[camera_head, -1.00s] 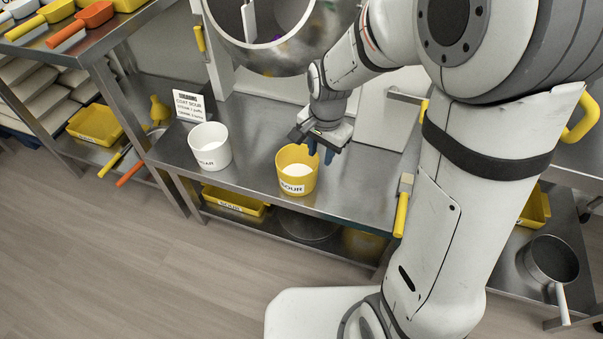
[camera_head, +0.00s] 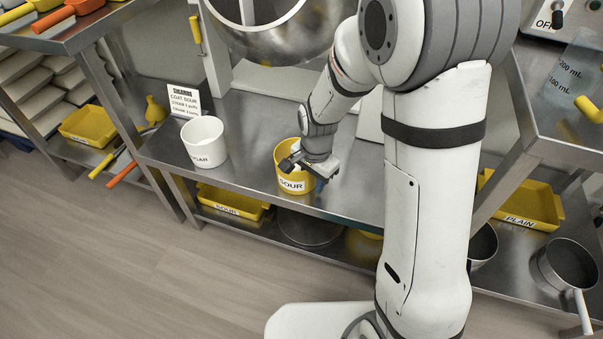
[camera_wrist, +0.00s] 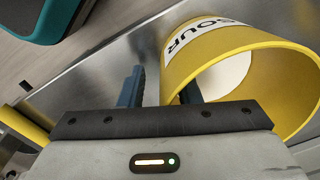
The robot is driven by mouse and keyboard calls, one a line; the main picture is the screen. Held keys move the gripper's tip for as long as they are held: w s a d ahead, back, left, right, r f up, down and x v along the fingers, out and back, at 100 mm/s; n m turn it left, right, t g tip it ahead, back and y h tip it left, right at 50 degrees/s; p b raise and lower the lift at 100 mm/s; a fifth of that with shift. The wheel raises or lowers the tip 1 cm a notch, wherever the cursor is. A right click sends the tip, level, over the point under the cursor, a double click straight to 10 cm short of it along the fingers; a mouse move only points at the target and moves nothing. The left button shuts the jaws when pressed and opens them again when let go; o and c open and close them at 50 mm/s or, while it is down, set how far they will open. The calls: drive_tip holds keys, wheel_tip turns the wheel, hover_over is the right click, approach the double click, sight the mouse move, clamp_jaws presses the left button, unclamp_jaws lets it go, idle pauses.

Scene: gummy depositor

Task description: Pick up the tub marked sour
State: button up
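The yellow tub marked sour (camera_head: 283,183) stands on the steel bench, upright, with its label facing out. In the wrist view the tub (camera_wrist: 245,42) fills the upper right, and its pale contents show through the open top. My gripper (camera_head: 322,177) is low at the tub's right side and hides part of its rim. In the wrist view my gripper (camera_wrist: 161,90) has its fingers apart with the tub's near wall edge between them. The left finger is outside the tub, and the right finger appears to be inside the rim. Contact cannot be told.
A steel drum (camera_head: 275,38) hangs behind. Yellow trays (camera_head: 232,203) and a steel pan (camera_head: 568,268) sit on the lower shelf.

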clamp_jaws()
idle(0.3)
drive_tip(key=shift+r, duration=0.1)
wheel_tip(320, 180, up, 10)
drive_tip(key=p, duration=0.4)
drive_tip(key=c, duration=0.6)
unclamp_jaws()
clamp_jaws()
idle(0.6)
